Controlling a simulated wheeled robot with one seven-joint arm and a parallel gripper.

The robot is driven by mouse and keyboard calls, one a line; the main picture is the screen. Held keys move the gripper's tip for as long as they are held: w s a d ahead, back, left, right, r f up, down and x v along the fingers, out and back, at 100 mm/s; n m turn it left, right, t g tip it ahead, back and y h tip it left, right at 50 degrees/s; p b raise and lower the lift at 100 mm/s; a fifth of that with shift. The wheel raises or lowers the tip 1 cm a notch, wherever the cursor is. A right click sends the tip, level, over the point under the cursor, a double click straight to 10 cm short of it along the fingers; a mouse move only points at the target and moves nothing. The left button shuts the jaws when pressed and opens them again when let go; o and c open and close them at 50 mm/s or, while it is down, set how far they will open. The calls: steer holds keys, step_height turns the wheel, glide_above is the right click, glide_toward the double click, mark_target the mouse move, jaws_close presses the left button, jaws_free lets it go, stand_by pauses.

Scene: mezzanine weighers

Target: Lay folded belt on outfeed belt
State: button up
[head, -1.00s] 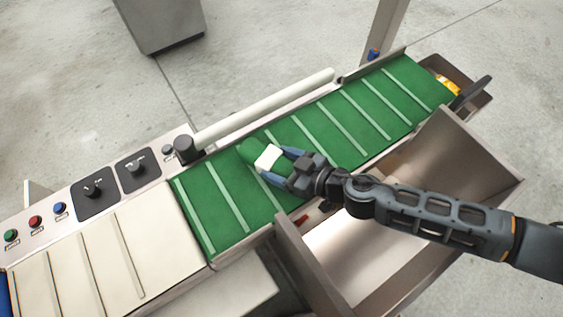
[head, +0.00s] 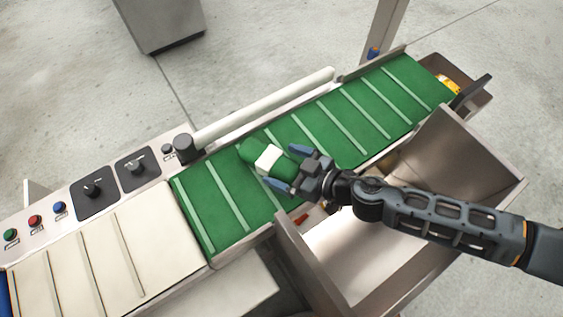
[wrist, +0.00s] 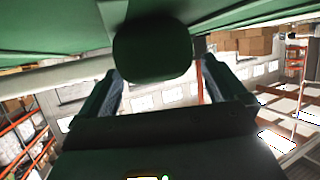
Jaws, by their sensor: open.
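The folded belt (head: 285,166), a green roll with a white band around its middle, lies on the green outfeed belt (head: 222,203) in the head view. My gripper (head: 289,169) is open, its blue-grey fingers on either side of the roll's near end. In the wrist view the dark green end of the folded belt (wrist: 152,50) stands between and beyond the two fingers of my gripper (wrist: 158,85). Whether a finger touches the roll cannot be told.
A cream belt section (head: 150,240) adjoins at the lower left, beside a panel with knobs and buttons (head: 93,190). A white roller bar (head: 265,106) runs along the far side. The outfeed belt's right half is clear.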

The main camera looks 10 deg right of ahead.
steer(key=v, duration=1)
steer(key=shift+s+b, duration=0.1)
steer(key=shift+b, duration=0.2)
steer(key=shift+d+r, duration=0.1)
